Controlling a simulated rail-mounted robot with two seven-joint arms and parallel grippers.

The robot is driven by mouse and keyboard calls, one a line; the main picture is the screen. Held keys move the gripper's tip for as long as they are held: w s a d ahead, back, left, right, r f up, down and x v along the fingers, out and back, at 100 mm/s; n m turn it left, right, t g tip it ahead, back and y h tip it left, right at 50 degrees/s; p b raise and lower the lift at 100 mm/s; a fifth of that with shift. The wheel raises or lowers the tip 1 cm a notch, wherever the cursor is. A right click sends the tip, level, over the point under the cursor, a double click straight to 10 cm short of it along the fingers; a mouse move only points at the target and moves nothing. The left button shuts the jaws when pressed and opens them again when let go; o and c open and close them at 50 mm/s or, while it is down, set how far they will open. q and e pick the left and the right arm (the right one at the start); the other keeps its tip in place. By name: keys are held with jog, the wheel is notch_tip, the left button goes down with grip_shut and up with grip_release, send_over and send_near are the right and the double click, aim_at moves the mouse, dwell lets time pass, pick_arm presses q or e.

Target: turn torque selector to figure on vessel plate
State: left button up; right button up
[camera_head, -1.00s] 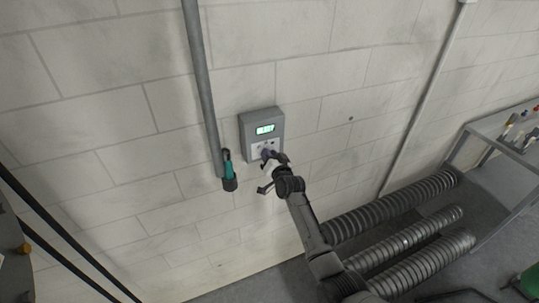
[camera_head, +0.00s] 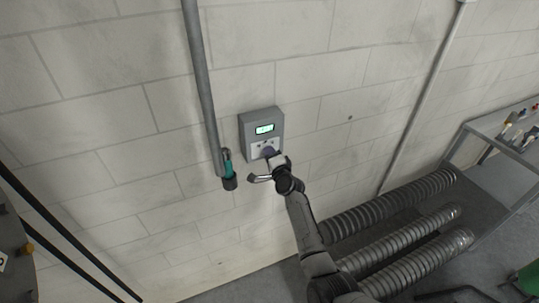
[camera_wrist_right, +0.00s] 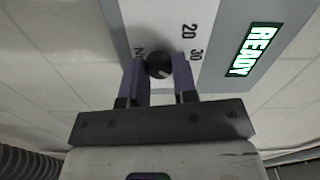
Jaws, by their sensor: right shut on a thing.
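A grey control box (camera_head: 246,137) is fixed to the wall, with a lit green display (camera_head: 265,129) above a white dial plate. In the right wrist view the display (camera_wrist_right: 254,50) reads READY. The dial plate (camera_wrist_right: 155,20) there shows 20, 30 and part of other lettering. The dark round selector knob (camera_wrist_right: 159,65) sits between the two purple fingers of my right gripper (camera_wrist_right: 159,63), which is shut on it. The right gripper (camera_head: 272,160) covers the knob in the head view. No readable figure on a vessel plate shows. My left gripper is not in view.
A grey pipe (camera_head: 202,85) runs down the wall left of the box, with a teal and black handheld tool (camera_head: 229,172) beside its lower end. Ribbed ducts (camera_head: 395,205) lie at lower right. A bench (camera_head: 490,125) stands at far right.

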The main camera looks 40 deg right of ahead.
jog(key=shift+m, duration=1)
jog(key=o, duration=0.9)
jog(key=shift+s, duration=0.1)
jog(key=v, duration=1.3)
jog(key=shift+s+a, duration=0.15)
jog(key=shift+s, duration=0.15)
